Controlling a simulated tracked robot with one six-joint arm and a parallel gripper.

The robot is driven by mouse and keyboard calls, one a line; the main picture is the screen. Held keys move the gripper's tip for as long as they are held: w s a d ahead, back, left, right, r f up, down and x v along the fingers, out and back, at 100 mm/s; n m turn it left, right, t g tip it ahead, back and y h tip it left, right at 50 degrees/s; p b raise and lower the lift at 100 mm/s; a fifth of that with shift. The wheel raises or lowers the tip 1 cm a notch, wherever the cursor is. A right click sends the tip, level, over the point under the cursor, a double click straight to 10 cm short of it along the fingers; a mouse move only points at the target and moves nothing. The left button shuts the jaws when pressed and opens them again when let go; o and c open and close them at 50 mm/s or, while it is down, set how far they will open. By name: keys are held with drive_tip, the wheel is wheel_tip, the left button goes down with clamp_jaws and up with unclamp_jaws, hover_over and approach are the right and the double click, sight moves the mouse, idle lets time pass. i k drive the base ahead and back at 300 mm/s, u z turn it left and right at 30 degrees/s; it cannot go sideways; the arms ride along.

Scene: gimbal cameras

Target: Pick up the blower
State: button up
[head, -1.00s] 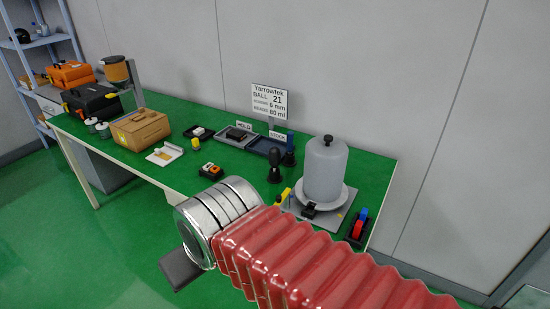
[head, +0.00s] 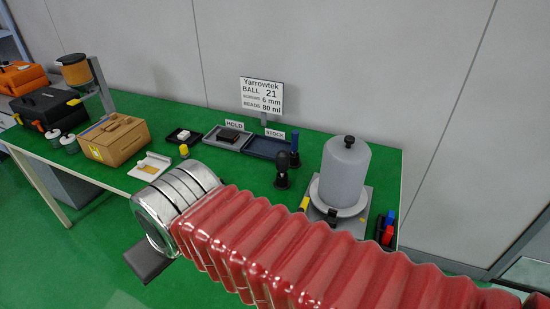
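A dark, bulb-shaped object (head: 282,165), which looks like the blower, stands upright on the green table (head: 345,136), left of a large grey bell-shaped cover (head: 344,172). My arm, with a red ribbed sleeve and shiny metal rings, reaches across the front of the view. My gripper (head: 148,262) shows only as a dark flat part beyond the rings, low at the table's front edge and well left of the bulb. Its fingertips cannot be made out, and nothing is seen held.
HOLD tray (head: 226,140) and STOCK tray (head: 268,149) lie behind, before a sign (head: 262,96). A slim blue-and-black object (head: 295,146) stands close behind the bulb. A cardboard box (head: 116,140) and black case (head: 50,108) are left. Red and blue items (head: 388,229) lie right.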

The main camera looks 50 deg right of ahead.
sight(283, 160)
drive_tip(key=i, duration=0.85)
drive_tip(key=u, duration=0.05)
